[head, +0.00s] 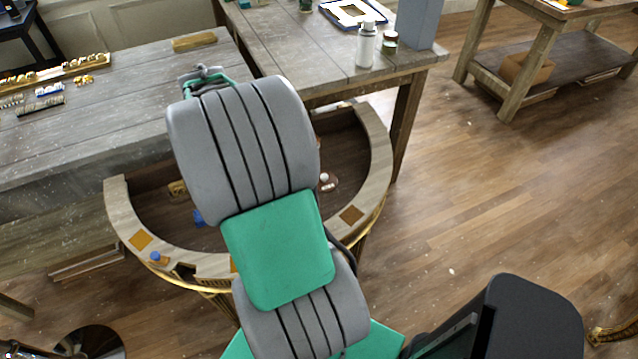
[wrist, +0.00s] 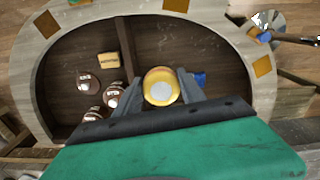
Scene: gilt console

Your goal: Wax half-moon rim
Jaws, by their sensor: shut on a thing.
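The half-moon console has a pale curved rim with orange square inlays; the rim (head: 376,150) shows in the head view and also in the wrist view (wrist: 221,24). In the wrist view my gripper (wrist: 158,84) is shut on a gold round thing (wrist: 161,87) with a pale centre, above the dark interior. A small blue thing (head: 155,256) sits on the rim, and shows in the wrist view too (wrist: 264,37). Another blue thing (wrist: 200,79) lies beside my right finger. My arm hides my gripper and the middle of the console in the head view.
A divider (wrist: 125,48) splits the interior. Several brown and white round things (wrist: 88,82) and a yellow labelled block (wrist: 108,59) lie left of it. Grey workbenches (head: 105,108) stand behind; a white bottle (head: 366,45) stands on one.

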